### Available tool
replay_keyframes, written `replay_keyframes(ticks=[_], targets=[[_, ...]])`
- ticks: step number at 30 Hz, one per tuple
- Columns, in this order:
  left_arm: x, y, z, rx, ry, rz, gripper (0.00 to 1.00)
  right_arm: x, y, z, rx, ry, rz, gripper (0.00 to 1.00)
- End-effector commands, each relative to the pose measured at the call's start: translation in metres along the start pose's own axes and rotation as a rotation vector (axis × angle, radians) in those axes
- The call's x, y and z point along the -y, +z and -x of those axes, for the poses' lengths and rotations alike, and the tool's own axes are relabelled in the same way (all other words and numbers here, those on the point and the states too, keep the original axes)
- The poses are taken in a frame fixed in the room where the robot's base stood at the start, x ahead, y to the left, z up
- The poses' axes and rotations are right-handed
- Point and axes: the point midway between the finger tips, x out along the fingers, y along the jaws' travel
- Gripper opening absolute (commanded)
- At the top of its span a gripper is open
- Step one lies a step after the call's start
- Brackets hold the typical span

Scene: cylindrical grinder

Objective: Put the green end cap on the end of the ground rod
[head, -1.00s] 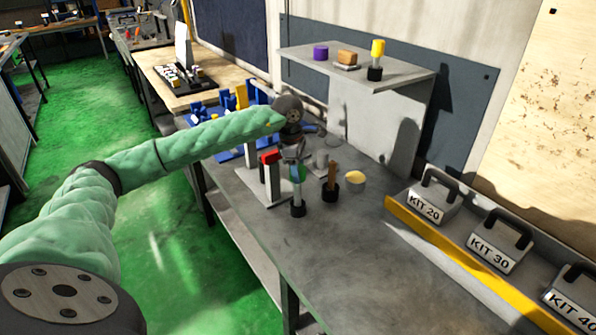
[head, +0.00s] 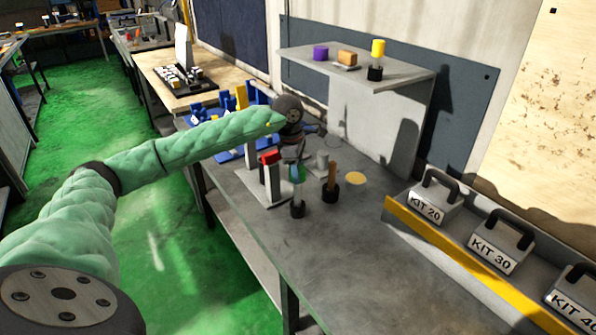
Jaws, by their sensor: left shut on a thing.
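My left gripper (head: 296,158) reaches down over the bench and is shut on the small green end cap (head: 298,173). The cap is directly above the upright ground rod (head: 298,193), which stands in a black round base (head: 298,211). The cap is in line with the rod's top; whether it is seated on the rod or just above it I cannot tell at this size. The fingers partly hide the cap. My right gripper is not in view.
Close by stand a white post with a red top (head: 270,158), a brown rod in a black base (head: 331,185) and a yellow-topped disc (head: 355,180). A shelf (head: 400,75) is behind. Kit cases (head: 433,200) line the right. The front bench is clear.

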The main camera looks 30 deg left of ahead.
Motion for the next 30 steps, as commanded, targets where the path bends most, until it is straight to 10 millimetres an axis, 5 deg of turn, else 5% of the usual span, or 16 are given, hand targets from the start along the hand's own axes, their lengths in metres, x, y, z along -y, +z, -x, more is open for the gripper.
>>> replay_keyframes(ticks=[30], targets=[[0.0, -0.003, -0.016, 0.0, 0.0, 0.0, 0.24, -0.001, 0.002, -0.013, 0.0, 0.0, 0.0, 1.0]])
